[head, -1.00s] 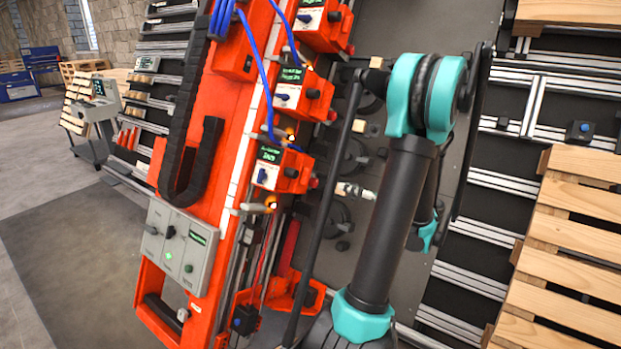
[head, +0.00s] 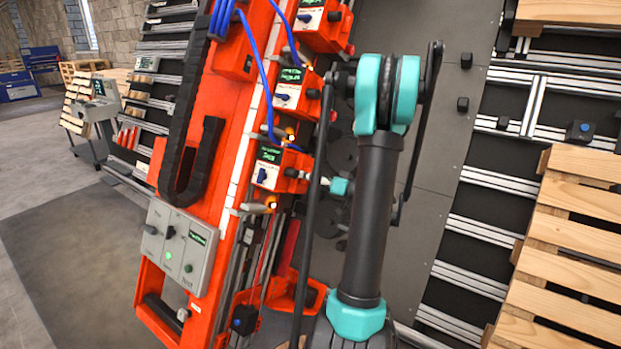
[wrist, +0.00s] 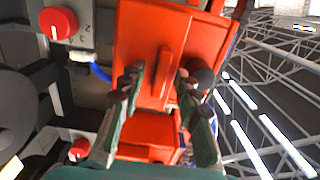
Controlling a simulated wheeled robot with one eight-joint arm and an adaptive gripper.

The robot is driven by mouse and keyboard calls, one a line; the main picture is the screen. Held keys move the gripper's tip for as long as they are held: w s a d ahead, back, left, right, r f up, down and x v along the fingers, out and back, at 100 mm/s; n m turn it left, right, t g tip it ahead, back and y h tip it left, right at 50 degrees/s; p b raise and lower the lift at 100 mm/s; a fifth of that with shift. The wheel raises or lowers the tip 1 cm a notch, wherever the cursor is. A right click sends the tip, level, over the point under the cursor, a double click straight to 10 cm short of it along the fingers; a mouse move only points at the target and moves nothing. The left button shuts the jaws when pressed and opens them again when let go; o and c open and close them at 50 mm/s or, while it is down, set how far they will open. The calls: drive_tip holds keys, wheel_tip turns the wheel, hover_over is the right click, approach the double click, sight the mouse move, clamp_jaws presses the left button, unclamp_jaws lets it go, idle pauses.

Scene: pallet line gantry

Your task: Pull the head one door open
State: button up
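An orange door panel (wrist: 185,40) with a narrow upright orange handle (wrist: 162,72) fills the middle of the wrist view. My gripper (wrist: 157,85) is open, its two green-padded fingers apart on either side of the handle's line. I cannot tell whether they touch the panel. In the head view, several orange head boxes with small screens line the orange gantry beam: an upper one (head: 322,18), a middle one (head: 297,92) and a lower one (head: 280,168). Their labels are too small to read, so I cannot tell which is head one.
A red knob (wrist: 58,22) on a grey plate is at the upper left of the wrist view, and a second red knob (wrist: 79,149) sits lower. A grey control box (head: 180,245) is on the beam. Wooden pallets (head: 575,235) stand right. Floor at left is open.

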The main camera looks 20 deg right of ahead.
drive_tip(key=shift+c, duration=0.3)
clamp_jaws()
